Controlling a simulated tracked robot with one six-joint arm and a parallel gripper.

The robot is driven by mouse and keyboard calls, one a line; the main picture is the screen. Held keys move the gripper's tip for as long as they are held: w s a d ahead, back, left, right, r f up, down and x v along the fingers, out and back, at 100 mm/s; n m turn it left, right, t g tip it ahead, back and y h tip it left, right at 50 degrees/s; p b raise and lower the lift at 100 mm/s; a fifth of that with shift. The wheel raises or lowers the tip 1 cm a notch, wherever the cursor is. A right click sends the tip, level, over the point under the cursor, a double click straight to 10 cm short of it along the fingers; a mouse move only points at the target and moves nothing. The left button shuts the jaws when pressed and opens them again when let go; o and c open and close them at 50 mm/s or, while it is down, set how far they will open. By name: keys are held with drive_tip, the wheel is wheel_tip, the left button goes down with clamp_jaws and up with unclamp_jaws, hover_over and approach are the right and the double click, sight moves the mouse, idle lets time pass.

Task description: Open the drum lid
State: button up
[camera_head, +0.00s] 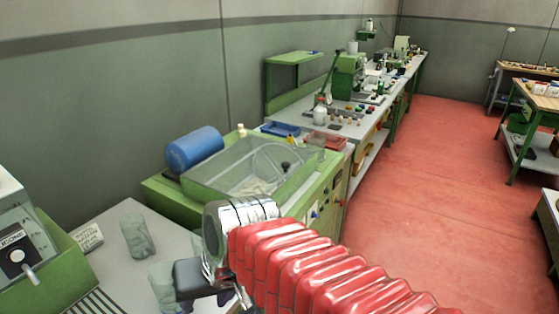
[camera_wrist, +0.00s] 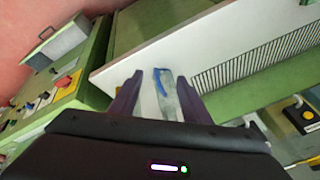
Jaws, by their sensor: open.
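A clear, see-through lid (camera_head: 225,165) sits over the tub of the green machine (camera_head: 320,190) in the middle of the head view. A round drum shape shows dimly through it, with a small dark knob near its right side. The lid looks closed. My gripper (camera_wrist: 158,90) is open, its two dark purple fingers apart in the wrist view. In the head view it is low, in front of and left of the machine, apart from the lid. I cannot tell the lid in the wrist view, where a green panel with buttons (camera_wrist: 50,105) shows at left.
A blue cylinder (camera_head: 194,149) lies behind the lid. A long workbench with many small items runs behind.

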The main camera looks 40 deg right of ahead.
drive_tip(key=w+d+m+t+y, duration=0.3)
drive_tip(key=w+d+m, duration=0.3)
drive_tip(key=w+m, duration=0.35)
drive_tip(key=w+d+m+t+y, duration=0.25)
drive_tip(key=w+d+m, duration=0.45)
drive_tip(key=w, duration=0.4)
drive_tip(key=w+d+m+t, duration=0.1)
drive_tip(key=d+m, duration=0.1)
drive_tip(key=d, duration=0.2)
drive_tip(key=w+d+m+t+h, duration=0.1)
drive_tip(key=d+m+t, duration=0.1)
drive_tip(key=d, duration=0.3)
drive_tip(key=w+d+m+t, duration=0.1)
drive_tip(key=w+d+m, duration=0.1)
drive_tip(key=d+m, duration=0.2)
drive_tip(key=shift+d+m+t+h, duration=0.25)
drive_tip(key=shift+d+h, duration=0.1)
drive_tip(key=shift+d, duration=0.3)
drive_tip(key=s+d+f+m+t+h, duration=0.1)
drive_tip(key=d+m+h, duration=0.2)
drive_tip(key=d, duration=0.6)
drive_tip(key=s+d+f+m+t+h, duration=0.1)
drive_tip(key=d+f+m+t+h, duration=0.1)
drive_tip(key=d+m, duration=0.3)
drive_tip(key=d+h, duration=0.1)
drive_tip(key=d, duration=0.3)
drive_tip(key=shift+s+d, duration=0.2)
drive_tip(key=shift+s, duration=0.05)
